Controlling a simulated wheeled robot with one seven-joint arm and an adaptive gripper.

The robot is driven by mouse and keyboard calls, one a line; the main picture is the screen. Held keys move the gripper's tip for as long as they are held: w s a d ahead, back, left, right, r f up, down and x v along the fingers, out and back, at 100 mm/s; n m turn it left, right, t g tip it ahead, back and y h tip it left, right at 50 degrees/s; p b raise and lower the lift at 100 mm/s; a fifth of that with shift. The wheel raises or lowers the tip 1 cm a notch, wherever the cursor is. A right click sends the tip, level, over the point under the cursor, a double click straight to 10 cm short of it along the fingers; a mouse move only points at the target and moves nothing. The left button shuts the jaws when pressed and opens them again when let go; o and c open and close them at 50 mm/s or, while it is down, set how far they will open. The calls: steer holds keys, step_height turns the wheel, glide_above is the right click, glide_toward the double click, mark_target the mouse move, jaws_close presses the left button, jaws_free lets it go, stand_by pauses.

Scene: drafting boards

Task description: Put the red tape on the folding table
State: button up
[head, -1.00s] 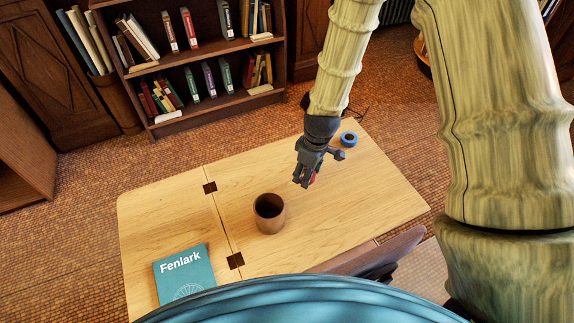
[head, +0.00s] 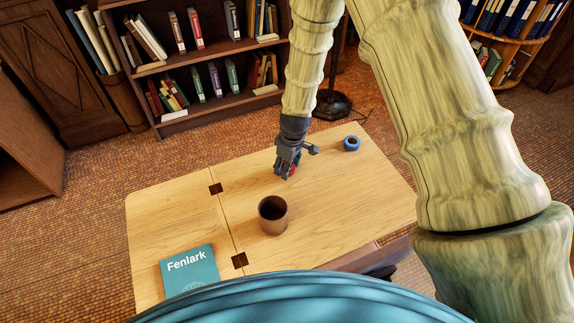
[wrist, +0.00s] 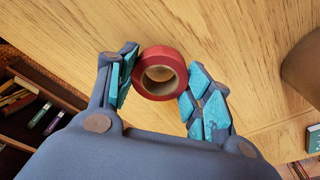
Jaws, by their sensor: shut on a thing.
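The red tape (wrist: 160,54) is a red roll between the two fingertips of my gripper (wrist: 158,88) in the wrist view. My gripper is shut on it. In the head view my gripper (head: 286,172) points down over the folding table (head: 345,205), behind the brown cup, and only a bit of the red tape (head: 292,170) shows beside the fingers. The table has a light wood top with a seam and dark hinges. I cannot tell whether the tape touches the tabletop or is just above it.
A brown cup (head: 273,222) stands near the table's middle. A blue tape roll (head: 351,144) lies at the back right. A teal Fenlark book (head: 190,270) lies at the front left. The table's right part and back left are clear. A bookcase (head: 220,104) stands behind.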

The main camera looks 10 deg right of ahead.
steer(key=shift+f, duration=0.45)
steer(key=shift+f, duration=0.2)
steer(key=o, duration=0.9)
steer(key=shift+r, duration=0.3)
step_height(320, 180, up, 12)
steer(key=s+d+b, duration=0.1)
steer(key=b, duration=0.1)
steer(key=shift+f, duration=0.15)
